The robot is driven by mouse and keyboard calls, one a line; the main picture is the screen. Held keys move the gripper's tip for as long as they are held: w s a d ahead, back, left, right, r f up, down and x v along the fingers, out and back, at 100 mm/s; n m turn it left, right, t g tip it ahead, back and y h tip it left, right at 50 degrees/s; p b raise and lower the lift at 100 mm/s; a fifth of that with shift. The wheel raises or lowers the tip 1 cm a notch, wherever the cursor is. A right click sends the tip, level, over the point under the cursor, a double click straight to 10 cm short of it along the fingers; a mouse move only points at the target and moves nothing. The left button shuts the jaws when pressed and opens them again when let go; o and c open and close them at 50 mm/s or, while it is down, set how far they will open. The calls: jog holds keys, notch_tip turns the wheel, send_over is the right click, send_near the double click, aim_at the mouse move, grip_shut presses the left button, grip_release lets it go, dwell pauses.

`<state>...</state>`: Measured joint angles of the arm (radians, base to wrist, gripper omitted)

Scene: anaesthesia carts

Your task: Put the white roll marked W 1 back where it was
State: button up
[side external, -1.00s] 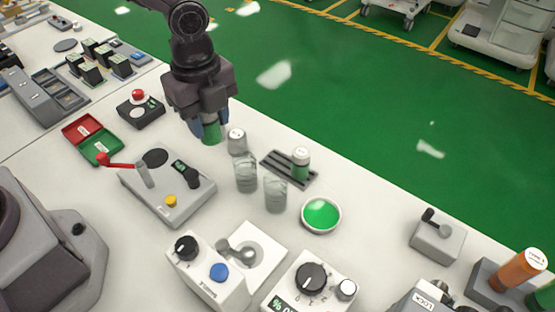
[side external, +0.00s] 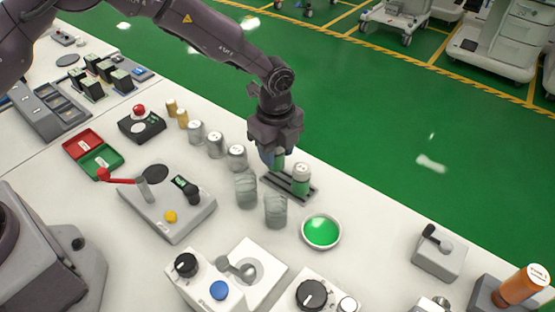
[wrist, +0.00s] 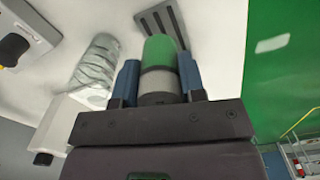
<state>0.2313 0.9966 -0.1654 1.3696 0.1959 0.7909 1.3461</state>
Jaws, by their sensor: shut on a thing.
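Three white rolls (side external: 215,144) stand in a row left of my gripper; their marks are too small to read, so I cannot tell which is W 1. In the wrist view the cylinder (wrist: 160,68) sits between the blue fingers. I cannot tell if it touches the rack (wrist: 163,22).
Two clear ribbed cups (side external: 246,190) stand just in front of the rack. A green-filled dish (side external: 321,230) lies to the right. Two tan rolls (side external: 176,112) are behind the white ones. A lever box (side external: 168,205) stands at left front.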

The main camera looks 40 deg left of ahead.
aim_at(278, 162)
jog(key=shift+w+f, duration=0.2)
jog(key=shift+f, duration=1.55)
jog(key=shift+f, duration=0.2)
jog(key=o, duration=0.9)
jog(key=shift+r, duration=0.15)
